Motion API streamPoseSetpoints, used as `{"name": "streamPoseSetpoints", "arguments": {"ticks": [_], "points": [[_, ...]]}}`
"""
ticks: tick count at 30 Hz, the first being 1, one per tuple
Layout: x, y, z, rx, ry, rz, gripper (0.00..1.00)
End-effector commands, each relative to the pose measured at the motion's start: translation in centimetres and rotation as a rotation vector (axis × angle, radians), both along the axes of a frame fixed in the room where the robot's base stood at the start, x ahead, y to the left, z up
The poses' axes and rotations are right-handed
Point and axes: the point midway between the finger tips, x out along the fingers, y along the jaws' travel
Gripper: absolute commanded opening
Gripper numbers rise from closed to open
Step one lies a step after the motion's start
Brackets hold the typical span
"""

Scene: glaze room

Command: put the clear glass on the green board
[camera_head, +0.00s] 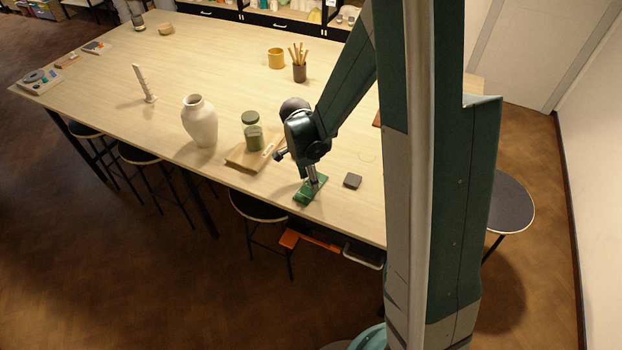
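The small green board (302,198) lies near the table's front edge. My gripper (311,186) points down at it from above, with its lower end at or just over the board. A narrow grey upright shape shows at that end, and I cannot tell whether it is a finger or something held. The fingertips are too small to tell open from shut. A faint round outline shows on the table to the right of the gripper; it may be the clear glass or only a mark. No clear glass is plainly visible elsewhere.
A wooden board (240,158) with a green-lidded jar (254,137) is left of my gripper, near a white vase (200,122). A brown tool cup (299,73) and a yellow mug (276,58) stand behind.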

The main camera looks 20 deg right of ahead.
Motion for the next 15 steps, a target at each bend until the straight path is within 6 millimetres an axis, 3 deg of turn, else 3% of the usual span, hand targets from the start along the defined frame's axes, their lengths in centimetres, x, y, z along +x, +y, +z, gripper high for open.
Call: {"name": "streamPoseSetpoints", "arguments": {"ticks": [3, 15], "points": [[0.00, 0.01, 0.05, 0.000, 0.000, 0.000, 0.50], [0.00, 0.00, 0.19, 0.000, 0.000, 0.000, 0.50]]}}
